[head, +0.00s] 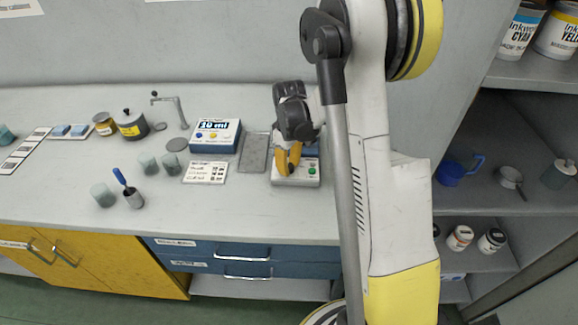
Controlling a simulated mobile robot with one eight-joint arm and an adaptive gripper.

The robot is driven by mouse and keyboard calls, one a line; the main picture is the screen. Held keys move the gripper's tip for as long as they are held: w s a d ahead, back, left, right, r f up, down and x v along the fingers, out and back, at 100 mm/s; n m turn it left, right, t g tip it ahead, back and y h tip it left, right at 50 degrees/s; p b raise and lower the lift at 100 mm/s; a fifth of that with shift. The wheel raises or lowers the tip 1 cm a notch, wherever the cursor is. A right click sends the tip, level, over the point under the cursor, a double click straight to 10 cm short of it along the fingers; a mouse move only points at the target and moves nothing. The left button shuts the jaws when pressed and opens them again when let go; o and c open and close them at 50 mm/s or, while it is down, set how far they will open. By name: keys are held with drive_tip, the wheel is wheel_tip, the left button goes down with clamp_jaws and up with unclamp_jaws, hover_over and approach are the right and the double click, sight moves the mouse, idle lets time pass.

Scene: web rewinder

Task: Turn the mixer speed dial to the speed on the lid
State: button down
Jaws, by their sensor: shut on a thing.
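The mixer (282,182) is a small light box on the right part of the counter, with a green button on its top right. My gripper (290,168) reaches down over it with yellow fingers, shut on the small dark dial at its top. The fingers hide most of the dial, so its setting cannot be read. A dark pot with a yellow label (131,129) and a smaller yellow-labelled can (103,126) stand at the back left. Writing on their lids is too small to read.
Pale cups (149,163) and a blue-handled tool (128,188) stand farther left. Shelves (505,206) are at right.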

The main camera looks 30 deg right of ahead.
sight(289, 166)
drive_tip(key=m, duration=0.6)
drive_tip(key=shift+m, duration=0.4)
idle(0.4)
drive_tip(key=c, duration=1.1)
unclamp_jaws()
wheel_tip(289, 166, up, 12)
